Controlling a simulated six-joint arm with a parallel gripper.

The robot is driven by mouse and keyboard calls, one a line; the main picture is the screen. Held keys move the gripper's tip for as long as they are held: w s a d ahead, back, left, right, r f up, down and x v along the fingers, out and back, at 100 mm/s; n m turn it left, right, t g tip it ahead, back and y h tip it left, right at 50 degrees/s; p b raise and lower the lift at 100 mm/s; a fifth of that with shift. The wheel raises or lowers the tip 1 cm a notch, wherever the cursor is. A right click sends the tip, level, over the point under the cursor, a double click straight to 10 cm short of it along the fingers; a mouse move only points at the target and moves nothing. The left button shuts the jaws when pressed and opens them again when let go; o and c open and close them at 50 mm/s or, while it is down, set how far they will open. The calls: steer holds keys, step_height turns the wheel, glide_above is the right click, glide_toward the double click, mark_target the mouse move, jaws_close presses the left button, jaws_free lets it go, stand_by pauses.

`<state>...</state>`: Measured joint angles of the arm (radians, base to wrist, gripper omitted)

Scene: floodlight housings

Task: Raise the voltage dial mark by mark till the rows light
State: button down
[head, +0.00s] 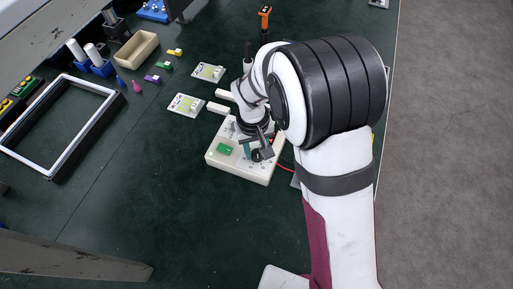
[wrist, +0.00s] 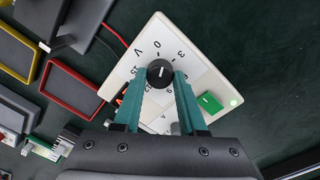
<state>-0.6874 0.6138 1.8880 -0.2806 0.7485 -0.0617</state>
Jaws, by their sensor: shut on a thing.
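The cream supply box (head: 236,173) stands on the dark green bench in the head view. It also shows in the wrist view (wrist: 150,30), with numbers around a black dial (wrist: 160,73). The dial's white line points up in the picture, roughly toward the 0; the exact mark is hard to tell. My gripper (wrist: 163,74) has its teal fingers shut on the dial, one on each side. A green switch (wrist: 209,102) sits beside it, with a small green lamp (wrist: 233,101) glowing. Two boards with yellowish rows, a near one (head: 186,105) and a far one (head: 208,72), lie behind the box; whether lit is unclear.
A red lead (wrist: 115,34) runs from the box. Red-rimmed (wrist: 71,88) and yellow-rimmed (wrist: 17,50) panels lie close by in the wrist view. A white frame (head: 50,168), a tan bin (head: 136,50) and small coloured parts are at left. The bench front is clear.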

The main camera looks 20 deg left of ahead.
mark_target(254, 151)
steer(key=m, duration=0.6)
steer(key=shift+m, duration=0.3)
stand_by(0.4)
steer(key=shift+c, duration=2.3)
jaws_free()
steer(key=shift+r, duration=0.1)
step_height(254, 151, up, 16)
steer(key=shift+a, duration=0.4)
steer(key=shift+f, duration=0.2)
